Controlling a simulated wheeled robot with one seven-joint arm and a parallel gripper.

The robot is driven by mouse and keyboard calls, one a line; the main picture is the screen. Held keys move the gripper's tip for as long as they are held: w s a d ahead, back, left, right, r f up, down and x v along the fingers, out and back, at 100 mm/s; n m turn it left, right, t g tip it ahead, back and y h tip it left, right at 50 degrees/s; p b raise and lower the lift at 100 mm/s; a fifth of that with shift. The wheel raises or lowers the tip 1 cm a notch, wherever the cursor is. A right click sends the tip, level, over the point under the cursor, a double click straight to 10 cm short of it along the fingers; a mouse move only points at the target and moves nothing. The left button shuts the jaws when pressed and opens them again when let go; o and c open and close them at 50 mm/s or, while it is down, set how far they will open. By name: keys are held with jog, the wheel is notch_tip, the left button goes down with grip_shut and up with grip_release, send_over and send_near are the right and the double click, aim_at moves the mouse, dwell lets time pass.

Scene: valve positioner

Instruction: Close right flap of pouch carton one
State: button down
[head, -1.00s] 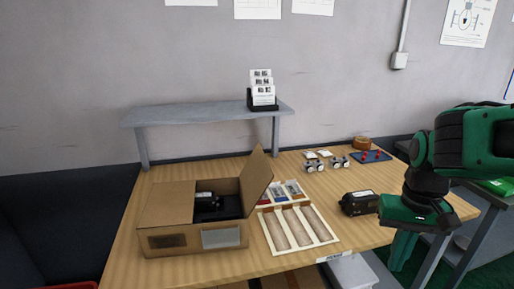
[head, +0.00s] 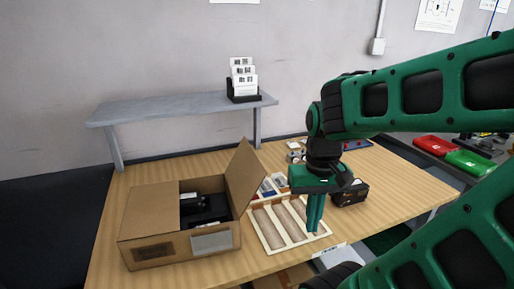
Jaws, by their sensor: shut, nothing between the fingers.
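The open cardboard carton (head: 150,251) stands on the left of the table in the head view. Its left flap (head: 152,208) lies flat over the left part of the opening. Its right flap (head: 245,176) stands up, leaning a little outward to the right. A black device (head: 203,207) sits inside the carton. My gripper (head: 315,226) points down over the right part of the wooden tray, to the right of the flap and apart from it. Its green fingers are together and hold nothing.
The wooden tray (head: 257,225) with long slots lies right of the carton. A black device (head: 352,194) sits behind and right of my gripper. A grey shelf (head: 180,107) with a card holder (head: 242,82) stands at the back. Red and green bins (head: 470,163) are at the far right.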

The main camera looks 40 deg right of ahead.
jog(key=w+d+r+m+y, duration=0.1)
jog(key=w+d+r+m, duration=0.1)
jog(key=w+r+m, duration=0.7)
jog(key=w+d+r+m+y, duration=0.1)
jog(key=w+d+r+m, duration=0.2)
jog(key=w+r+m, duration=0.55)
jog(key=w+a+f+n, duration=0.2)
jog(key=a+f, duration=0.3)
jog(key=f, duration=0.1)
jog(key=shift+w+f+t, duration=0.2)
jog(key=shift+w+t, duration=0.05)
jog(key=shift+t, duration=0.15)
jog(key=shift+a, duration=0.1)
